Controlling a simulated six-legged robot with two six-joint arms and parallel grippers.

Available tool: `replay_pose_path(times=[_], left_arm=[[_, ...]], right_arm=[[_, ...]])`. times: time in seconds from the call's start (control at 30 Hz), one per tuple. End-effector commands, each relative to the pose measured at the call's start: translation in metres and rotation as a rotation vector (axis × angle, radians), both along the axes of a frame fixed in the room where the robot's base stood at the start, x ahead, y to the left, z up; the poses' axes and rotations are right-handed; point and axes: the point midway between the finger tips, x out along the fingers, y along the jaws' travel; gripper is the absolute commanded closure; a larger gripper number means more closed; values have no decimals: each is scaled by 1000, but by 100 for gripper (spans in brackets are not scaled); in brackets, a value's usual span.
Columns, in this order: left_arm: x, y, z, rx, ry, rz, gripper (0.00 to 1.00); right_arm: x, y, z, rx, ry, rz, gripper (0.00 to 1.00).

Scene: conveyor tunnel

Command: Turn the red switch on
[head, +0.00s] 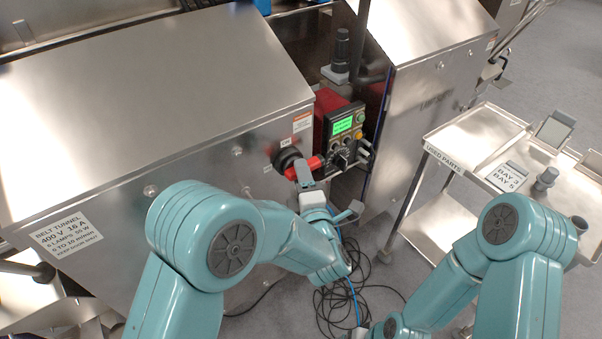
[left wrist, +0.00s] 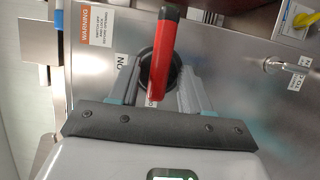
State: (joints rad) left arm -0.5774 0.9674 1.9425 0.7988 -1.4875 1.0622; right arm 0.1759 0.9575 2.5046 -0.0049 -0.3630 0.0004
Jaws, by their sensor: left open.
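The red switch (head: 308,165) is a red lever handle on a round black base on the steel tunnel wall. In the head view the lever points right. It also shows in the left wrist view (left wrist: 162,50), its black base (left wrist: 148,72) behind it. My left gripper (head: 327,190) is open at the switch, one finger close to the lever. In the left wrist view its two fingers (left wrist: 158,84) stand on either side of the lever, with gaps. I cannot tell whether either finger touches it.
A red control box (head: 343,123) with a green screen and knobs stands just right of the switch. A used-parts cart (head: 447,142) is at the right. Loose black cables (head: 345,300) lie on the floor below. A warning label (left wrist: 96,26) is beside the switch.

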Motion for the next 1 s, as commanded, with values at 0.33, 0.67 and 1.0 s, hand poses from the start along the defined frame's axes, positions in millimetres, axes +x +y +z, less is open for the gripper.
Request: replay_pose_path(times=[0.33,0.67,1.0], left_arm=[[-1,0,0,0,0,0,88],[1,1,0,9,5,0,100],[2,10,2,142,103,0,100]], right_arm=[[0,0,0,0,0,0,18],[0,0,0,0,0,0,18],[0,0,-1,0,0,0,18]])
